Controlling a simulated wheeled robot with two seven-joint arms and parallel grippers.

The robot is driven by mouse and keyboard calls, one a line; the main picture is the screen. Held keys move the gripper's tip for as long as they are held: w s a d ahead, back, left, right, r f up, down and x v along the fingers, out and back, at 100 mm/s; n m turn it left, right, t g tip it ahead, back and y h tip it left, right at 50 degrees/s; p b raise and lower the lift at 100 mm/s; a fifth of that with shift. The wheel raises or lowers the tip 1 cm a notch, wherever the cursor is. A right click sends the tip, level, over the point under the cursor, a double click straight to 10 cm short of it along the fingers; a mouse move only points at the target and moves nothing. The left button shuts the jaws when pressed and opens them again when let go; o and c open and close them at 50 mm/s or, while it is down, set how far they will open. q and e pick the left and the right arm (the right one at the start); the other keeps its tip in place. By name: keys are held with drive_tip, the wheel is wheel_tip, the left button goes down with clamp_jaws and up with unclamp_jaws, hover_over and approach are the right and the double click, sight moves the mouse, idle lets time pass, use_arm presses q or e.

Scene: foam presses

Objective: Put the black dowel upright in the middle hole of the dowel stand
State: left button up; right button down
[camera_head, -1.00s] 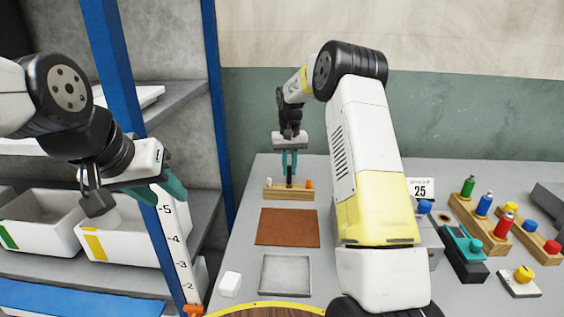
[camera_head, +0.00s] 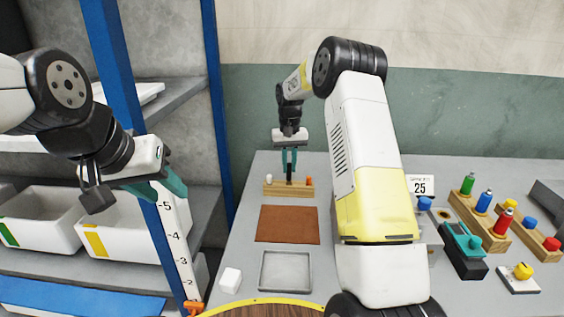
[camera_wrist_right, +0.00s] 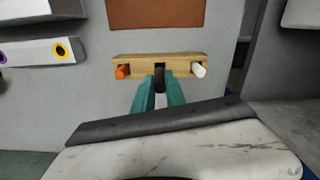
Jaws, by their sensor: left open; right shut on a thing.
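The wooden dowel stand (camera_head: 272,190) sits at the back of the table. A white dowel (camera_head: 269,179) stands at its left end and an orange dowel (camera_head: 309,181) at its right end. My right gripper (camera_head: 289,160) points down over the stand's middle, shut on the black dowel (camera_head: 289,175), which looks upright. In the right wrist view the black dowel (camera_wrist_right: 160,76) is between the teal fingers at the middle of the stand (camera_wrist_right: 190,58). Whether its lower end is inside the hole is hidden. My left gripper (camera_head: 160,190) is open and empty, over the shelf side at left.
A brown mat (camera_head: 288,225) and a grey tray (camera_head: 286,272) lie in front of the stand. A white block (camera_head: 230,280) is near the tray. Wooden racks with coloured pegs (camera_head: 485,220) stand at right. White bins (camera_head: 120,235) fill the left shelf.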

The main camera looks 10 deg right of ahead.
sight(289, 181)
drive_tip(key=shift+f, duration=2.5)
drive_tip(key=c, duration=1.3)
unclamp_jaws()
drive_tip(key=shift+r, duration=3.95)
drive_tip(key=s+r+t+y, duration=0.1)
drive_tip(key=s+r+t, duration=0.2)
drive_tip(key=s+r, duration=1.45)
drive_tip(key=s+f+t+y, duration=0.1)
drive_tip(key=s+t, duration=0.2)
drive_tip(key=s, duration=1.7)
drive_tip(key=shift+f+n, duration=0.3)
